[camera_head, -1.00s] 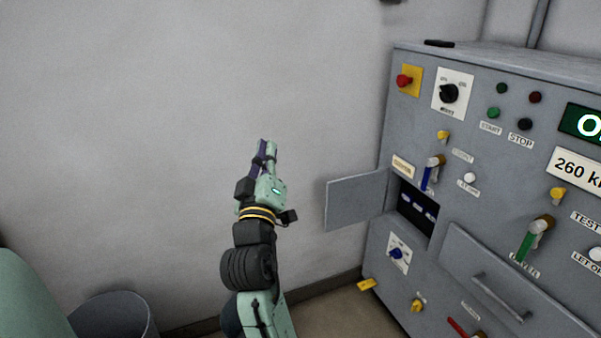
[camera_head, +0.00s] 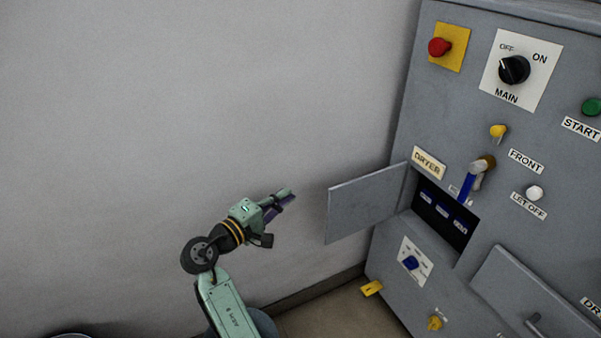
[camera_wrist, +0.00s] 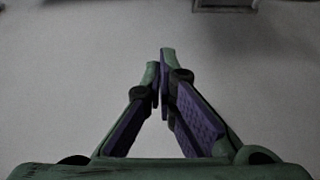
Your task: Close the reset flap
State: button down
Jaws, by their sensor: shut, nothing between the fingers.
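The reset flap looks to be the grey hinged door (camera_head: 366,204) on the left side of the machine panel (camera_head: 395,258). It stands open, swung out to the left, and bares a dark recess (camera_head: 444,216) with several small labelled items inside. My gripper (camera_head: 290,194) is shut and empty, left of the flap's free edge and apart from it, pointing right. In the wrist view the fingertips (camera_wrist: 163,62) meet with nothing between them. The flap cannot be made out clearly in the wrist view.
A blue-handled lever (camera_head: 468,186) sits just above right of the recess. A blue knob (camera_head: 411,263) is below it and a yellow piece (camera_head: 371,288) juts out at the lower left. A drawer (camera_head: 520,290) is at lower right. The wall side is clear.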

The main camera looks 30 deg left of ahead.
jog(key=w+d+p, duration=0.3)
jog(key=w+d, duration=0.3)
jog(key=w, duration=0.1)
jog(key=shift+w+f+h+p, duration=0.25)
jog(key=shift+h+p, duration=0.05)
jog(key=shift+s+d, duration=0.1)
jog(key=shift+d, duration=0.1)
dwell(0.4)
